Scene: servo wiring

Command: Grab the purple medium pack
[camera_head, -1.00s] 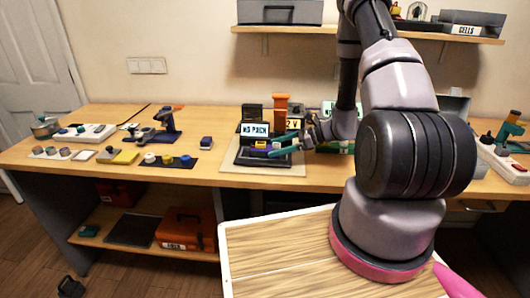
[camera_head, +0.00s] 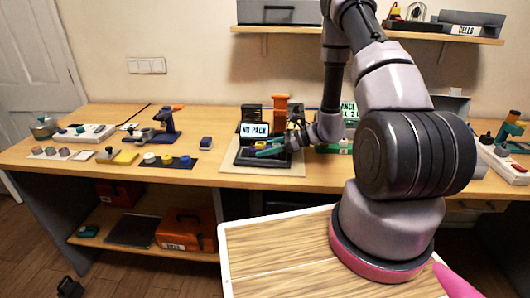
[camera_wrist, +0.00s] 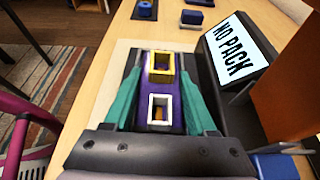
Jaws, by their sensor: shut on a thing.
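The purple medium pack (camera_wrist: 176,118) sits between the two teal fingers of my gripper (camera_wrist: 161,75) in the wrist view. The fingers press on its long sides. A yellow-rimmed socket and a white-rimmed socket show on its top. The pack is over a dark tray or dock on a light mat, in front of a screen reading "NO PACK" (camera_wrist: 233,51). In the head view my gripper (camera_head: 268,151) is at the dock below that screen, and the fingers hide most of the pack. I cannot tell whether the pack still touches the dock.
An orange post (camera_head: 281,108) and a dark box (camera_head: 252,113) stand behind the screen. A small blue block (camera_head: 206,143) lies to the left. A dark mat (camera_head: 170,161) with several round parts lies farther left. The table's front edge is close to the dock.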

